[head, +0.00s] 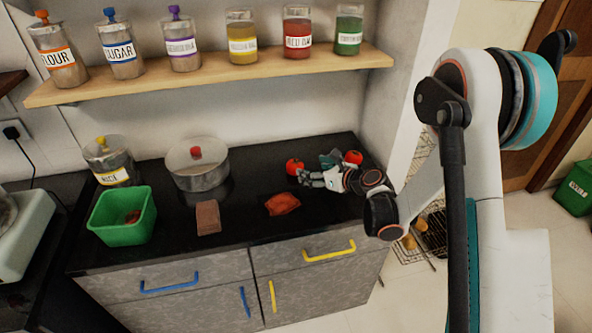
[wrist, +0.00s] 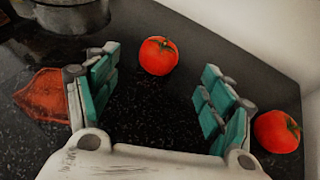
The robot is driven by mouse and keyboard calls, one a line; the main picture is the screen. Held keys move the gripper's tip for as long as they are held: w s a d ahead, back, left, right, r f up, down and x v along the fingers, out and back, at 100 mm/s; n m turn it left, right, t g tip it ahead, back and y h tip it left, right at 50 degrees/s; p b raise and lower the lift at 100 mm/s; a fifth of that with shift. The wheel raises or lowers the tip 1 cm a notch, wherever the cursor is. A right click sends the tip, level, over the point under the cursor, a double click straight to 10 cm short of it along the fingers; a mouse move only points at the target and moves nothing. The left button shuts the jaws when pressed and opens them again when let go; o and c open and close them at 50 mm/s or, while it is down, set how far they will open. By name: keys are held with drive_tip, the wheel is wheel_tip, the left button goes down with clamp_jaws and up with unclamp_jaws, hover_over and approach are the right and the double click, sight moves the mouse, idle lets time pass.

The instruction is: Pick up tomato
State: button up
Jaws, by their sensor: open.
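A red tomato (head: 293,166) rests on the black counter near the wall. In the wrist view this tomato (wrist: 158,56) lies ahead of my fingertips, roughly between the lines of the two fingers. A second red tomato (head: 353,158) sits farther right on the counter; in the wrist view it (wrist: 277,132) is outside my right finger. My gripper (head: 318,170) is low over the counter between the two tomatoes in the head view. In the wrist view my gripper (wrist: 156,85) is open, its teal-padded fingers wide apart with only bare counter between them.
An orange-red crumpled item (head: 282,204) lies on the counter, left of my gripper in the wrist view. A lidded steel pot (head: 198,168), a brown block (head: 208,217), a green bin (head: 122,222) and a jar (head: 109,160) stand further left. A shelf (head: 215,73) of jars hangs above.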

sight(299, 166)
drive_tip(key=x, duration=0.4)
drive_tip(key=shift+b, duration=0.4)
drive_tip(key=b+x, duration=0.1)
drive_tip(key=x, duration=0.1)
drive_tip(key=f+b+x, duration=0.1)
drive_tip(key=x, duration=0.1)
drive_tip(key=shift+f+b, duration=0.1)
drive_tip(key=shift+b, duration=0.2)
drive_tip(key=shift+w+a, duration=0.25)
drive_tip(key=shift+w, duration=0.1)
drive_tip(key=c, duration=1.2)
